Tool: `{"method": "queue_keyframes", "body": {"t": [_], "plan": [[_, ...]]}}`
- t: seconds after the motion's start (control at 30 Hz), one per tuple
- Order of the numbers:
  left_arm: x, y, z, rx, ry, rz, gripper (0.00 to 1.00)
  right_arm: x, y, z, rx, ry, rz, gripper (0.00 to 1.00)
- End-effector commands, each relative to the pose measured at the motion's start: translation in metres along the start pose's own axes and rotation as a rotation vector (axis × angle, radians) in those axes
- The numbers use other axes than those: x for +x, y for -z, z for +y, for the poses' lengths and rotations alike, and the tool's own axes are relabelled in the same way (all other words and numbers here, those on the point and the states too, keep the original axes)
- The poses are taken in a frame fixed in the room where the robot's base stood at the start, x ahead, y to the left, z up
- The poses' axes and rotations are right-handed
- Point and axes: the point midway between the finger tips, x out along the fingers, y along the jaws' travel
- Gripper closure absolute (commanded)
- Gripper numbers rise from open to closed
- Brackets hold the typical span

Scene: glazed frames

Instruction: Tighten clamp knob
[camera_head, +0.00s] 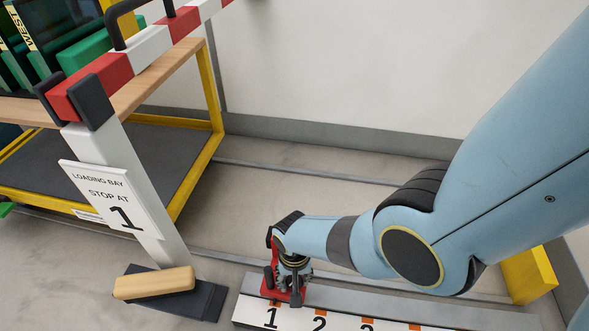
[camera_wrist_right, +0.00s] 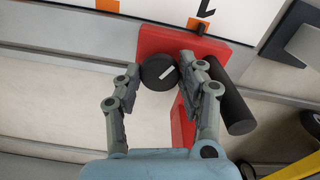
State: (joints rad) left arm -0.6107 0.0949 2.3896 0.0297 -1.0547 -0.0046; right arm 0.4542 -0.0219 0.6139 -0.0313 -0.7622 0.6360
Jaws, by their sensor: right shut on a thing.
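A red clamp (camera_wrist_right: 218,52) sits at the edge of the numbered rail (camera_head: 340,322), beside the mark 1 in the head view, where it also shows (camera_head: 266,285). Its round black knob (camera_wrist_right: 157,73) carries a slanted white line. My right gripper (camera_wrist_right: 160,67) is shut on the knob, one finger on each side. In the head view my right gripper (camera_head: 294,284) reaches down over the clamp and hides much of it. A black cylinder (camera_wrist_right: 234,102) lies beside the right finger, against the red body. My left gripper is not in view.
A wooden block (camera_head: 154,283) lies on that foot. A yellow-framed cart (camera_head: 215,95) and red-white barrier (camera_head: 150,45) stand left. Open floor lies behind the rail.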

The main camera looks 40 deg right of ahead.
Motion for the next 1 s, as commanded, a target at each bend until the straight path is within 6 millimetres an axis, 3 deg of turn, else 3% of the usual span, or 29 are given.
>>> {"method": "queue_keyframes", "body": {"t": [0.4,0.43,0.6,1.0], "plan": [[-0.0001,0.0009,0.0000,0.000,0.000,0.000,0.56,0.0003,-0.0004,-0.0004,0.009,0.001,0.000,0.93],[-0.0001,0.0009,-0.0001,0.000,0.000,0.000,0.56,0.0003,-0.0004,-0.0004,0.009,0.001,0.000,0.60],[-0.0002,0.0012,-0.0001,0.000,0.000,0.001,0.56,0.0002,-0.0002,-0.0003,0.008,0.001,0.000,0.38],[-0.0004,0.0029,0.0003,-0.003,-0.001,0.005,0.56,-0.0036,0.0006,-0.0005,0.008,0.001,0.002,0.37]]}}
